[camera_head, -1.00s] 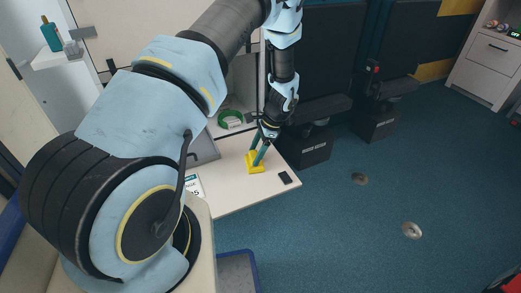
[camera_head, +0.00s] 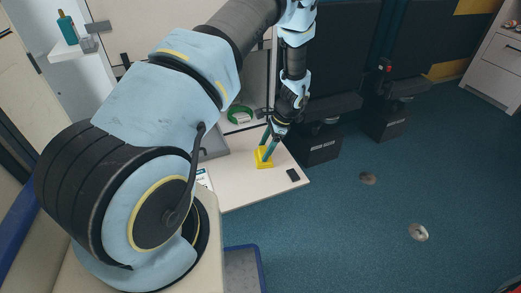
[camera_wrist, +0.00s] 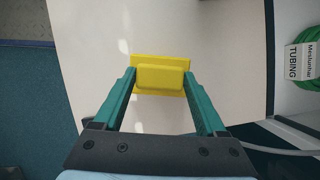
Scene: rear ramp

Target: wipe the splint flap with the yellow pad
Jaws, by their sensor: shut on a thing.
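The yellow pad (camera_head: 264,158) is a block on a wider flat base. It is at the pale splint flap (camera_head: 239,187); I cannot tell whether it touches the surface. My gripper (camera_head: 267,148) reaches down with its teal fingers shut on the pad. In the wrist view, the fingers (camera_wrist: 159,76) hold the pad (camera_wrist: 160,77) from both sides over the pale flap (camera_wrist: 225,45). A few faint lighter patches show on the flap there; I cannot tell whether they are marks or glare. The pad's underside is hidden.
A small black object (camera_head: 293,175) lies near the flap's right corner. A green coil (camera_head: 240,114) sits in the compartment behind the flap. A box labelled TUBING (camera_wrist: 297,60) is there in the wrist view. Blue floor (camera_head: 330,220) is open beyond the flap's front edge.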

